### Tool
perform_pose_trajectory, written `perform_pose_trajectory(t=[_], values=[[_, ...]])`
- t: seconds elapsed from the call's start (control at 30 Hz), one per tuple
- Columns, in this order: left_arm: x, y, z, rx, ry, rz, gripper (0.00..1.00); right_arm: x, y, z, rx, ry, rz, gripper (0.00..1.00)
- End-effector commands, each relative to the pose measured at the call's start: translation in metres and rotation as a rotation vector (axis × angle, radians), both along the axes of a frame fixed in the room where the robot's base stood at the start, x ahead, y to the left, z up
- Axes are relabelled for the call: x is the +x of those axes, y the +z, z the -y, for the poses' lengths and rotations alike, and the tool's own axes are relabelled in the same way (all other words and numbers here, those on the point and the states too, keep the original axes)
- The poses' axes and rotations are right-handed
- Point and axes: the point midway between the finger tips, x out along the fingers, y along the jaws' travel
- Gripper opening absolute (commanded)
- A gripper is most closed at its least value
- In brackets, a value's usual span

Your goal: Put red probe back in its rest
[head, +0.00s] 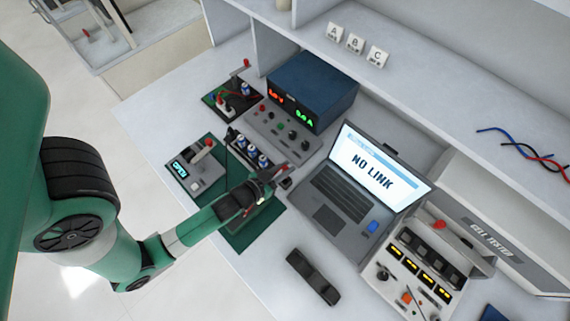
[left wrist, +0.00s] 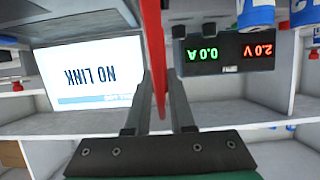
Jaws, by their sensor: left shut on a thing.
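My left gripper (head: 268,181) is shut on the red probe, above the green mat (head: 258,228) and in front of the battery holder. In the left wrist view the red probe (left wrist: 155,45) is a long red rod between the two fingers (left wrist: 158,110), running up out of the frame. In the head view only a little red shows at the fingertips. I cannot tell which part is the probe's rest. A grey meter (head: 190,170) reading "OPEN" stands left of the gripper, with a red-topped part on it. My right gripper is not in view.
A blue power supply (head: 310,88) stands behind a grey switch panel (head: 283,131). A laptop (head: 368,183) reading "NO LINK" is right of the gripper. A battery holder (head: 250,153) lies close by. The cell tester (head: 415,275) and a black object (head: 313,277) are farther right.

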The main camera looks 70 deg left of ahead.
Motion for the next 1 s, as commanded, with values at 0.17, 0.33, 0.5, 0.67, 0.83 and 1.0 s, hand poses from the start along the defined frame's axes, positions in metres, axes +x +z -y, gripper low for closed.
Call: perform_pose_trajectory(t=[0.17,0.33,0.5,0.67,0.83,1.0], values=[[0.0,-0.006,0.0,0.0,0.0,0.0,0.0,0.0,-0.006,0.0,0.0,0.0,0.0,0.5],[0.0,-0.01,0.0,0.0,0.0,0.001,0.0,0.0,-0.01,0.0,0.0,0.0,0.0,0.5],[0.0,-0.014,0.0,0.0,0.0,0.001,0.0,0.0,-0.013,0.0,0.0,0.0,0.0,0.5],[0.0,-0.018,0.0,0.0,0.0,0.001,0.0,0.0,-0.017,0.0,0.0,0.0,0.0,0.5],[0.0,-0.023,0.0,0.0,0.0,0.001,0.0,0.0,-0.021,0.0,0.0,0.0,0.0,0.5],[0.0,-0.027,0.0,0.0,0.0,0.001,0.0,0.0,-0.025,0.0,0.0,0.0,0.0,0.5]])
